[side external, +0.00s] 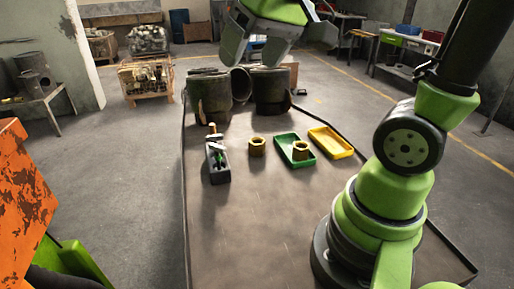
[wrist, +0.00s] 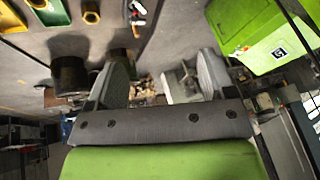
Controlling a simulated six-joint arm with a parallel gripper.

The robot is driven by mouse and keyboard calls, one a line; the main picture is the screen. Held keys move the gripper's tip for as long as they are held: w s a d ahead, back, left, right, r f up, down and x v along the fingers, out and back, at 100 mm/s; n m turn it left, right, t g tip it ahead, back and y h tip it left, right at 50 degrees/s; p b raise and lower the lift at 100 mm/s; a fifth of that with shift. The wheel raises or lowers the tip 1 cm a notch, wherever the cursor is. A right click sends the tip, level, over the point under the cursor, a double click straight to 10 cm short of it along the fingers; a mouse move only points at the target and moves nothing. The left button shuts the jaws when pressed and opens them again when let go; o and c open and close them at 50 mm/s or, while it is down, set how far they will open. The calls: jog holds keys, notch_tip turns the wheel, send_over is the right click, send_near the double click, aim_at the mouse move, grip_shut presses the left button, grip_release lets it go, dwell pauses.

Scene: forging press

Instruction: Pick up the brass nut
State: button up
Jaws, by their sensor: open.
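One brass nut (side external: 257,146) sits on the dark table, between the tool holder and the green tray. A second brass nut (side external: 300,150) sits in the green tray (side external: 286,158). My gripper (side external: 250,50) is high at the top of the side view, well above and behind the nuts, with nothing seen between its jaws. In the wrist view my gripper (wrist: 164,65) has its two grey fingers wide apart. The nut on the table shows at the top left of that view (wrist: 91,13), beside the green tray (wrist: 48,11).
A yellow tray (side external: 331,142) lies right of the green one. A dark holder with tools (side external: 217,162) stands left of the nuts. Dark round pots (side external: 271,93) stand at the table's far end. The table's front (side external: 250,235) is clear. An orange machine (side external: 20,205) is at left.

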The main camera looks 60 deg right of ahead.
jog(key=w+d+f+g, duration=0.1)
jog(key=w+d+f, duration=0.2)
jog(key=w+d, duration=0.25)
jog(key=g, duration=0.4)
send_over(256, 143)
jog(key=a, duration=0.2)
jog(key=shift+h, duration=0.3)
jog(key=f, duration=2.2)
jog(key=shift+s+d, duration=0.25)
jog(key=f, duration=0.6)
jog(key=shift+s+d, duration=0.1)
jog(key=shift+d, duration=0.2)
jog(key=c, duration=1.3)
